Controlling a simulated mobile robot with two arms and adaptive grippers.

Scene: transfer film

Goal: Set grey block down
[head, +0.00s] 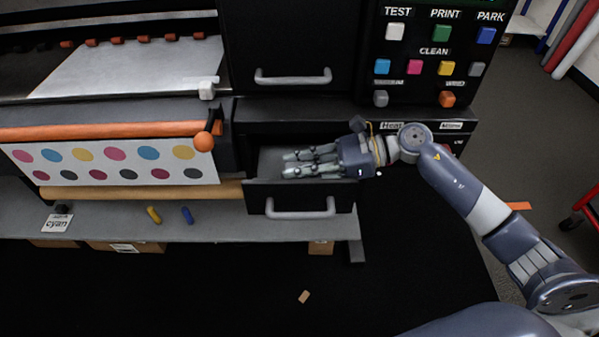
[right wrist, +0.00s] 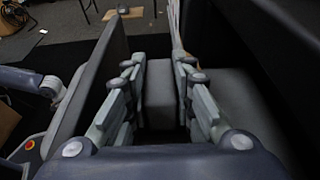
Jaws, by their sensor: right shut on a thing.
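My right gripper (head: 289,163) reaches in from the right over the open lower drawer (head: 255,192) of the black cabinet. Its fingers point left, inside or just above the drawer. In the right wrist view the grey block (right wrist: 160,85) sits between the two fingers of my right gripper (right wrist: 160,72), which is shut on it. A drawer wall (right wrist: 97,75) stands close to the left of the fingers there. The block cannot be made out in the head view, and whether it touches the drawer floor cannot be told. My left gripper is not in view.
A closed drawer with a handle (head: 293,77) is above. A button panel (head: 432,55) stands at the upper right. A printer with an orange roller (head: 105,130) is at left. A yellow piece (head: 153,215) and a blue piece (head: 187,215) lie on the grey shelf (head: 250,231).

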